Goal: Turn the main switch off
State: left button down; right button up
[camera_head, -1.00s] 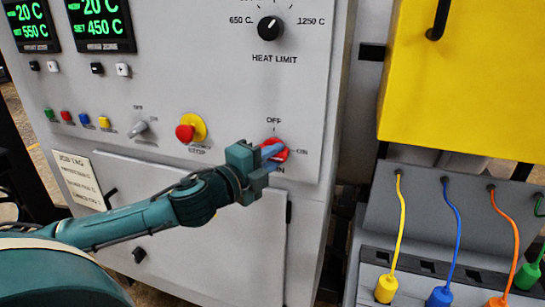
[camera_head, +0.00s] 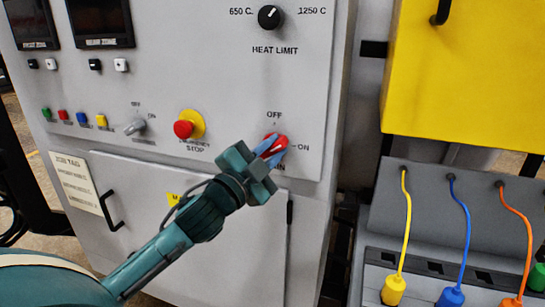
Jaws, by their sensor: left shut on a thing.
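The main switch (camera_head: 281,142) is a red knob low on the right side of the grey front panel. The word OFF stands above it and ON to its right; the label below it is partly covered. My left gripper (camera_head: 270,149) reaches it from the lower left, tilted, with its blue fingers shut on the knob. My right gripper is not in view.
The emergency stop (camera_head: 184,129), a red button on yellow, sits left of the main switch. A grey selector (camera_head: 135,127) and several small coloured buttons are further left. The heat limit knob (camera_head: 268,17) is above. A yellow box (camera_head: 462,75) and coloured cables stand at right.

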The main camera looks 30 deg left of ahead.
pick_arm(q)
jog(key=n+y, duration=0.1)
jog(key=n, duration=0.2)
jog(key=n+t+y, duration=0.1)
jog(key=n, duration=0.2)
jog(key=shift+a+y+b, duration=0.1)
jog(key=shift+y+b, duration=0.2)
jog(key=shift+b, duration=0.1)
jog(key=n+y, duration=0.1)
jog(key=n, duration=0.2)
jog(key=n+y, duration=0.2)
jog(key=n, duration=0.1)
jog(key=shift+a+r+n, duration=0.15)
jog(key=shift+n, duration=0.15)
jog(key=shift+n+y, duration=0.6)
jog(key=shift+n, duration=0.5)
jog(key=c, duration=1.3)
grip_release()
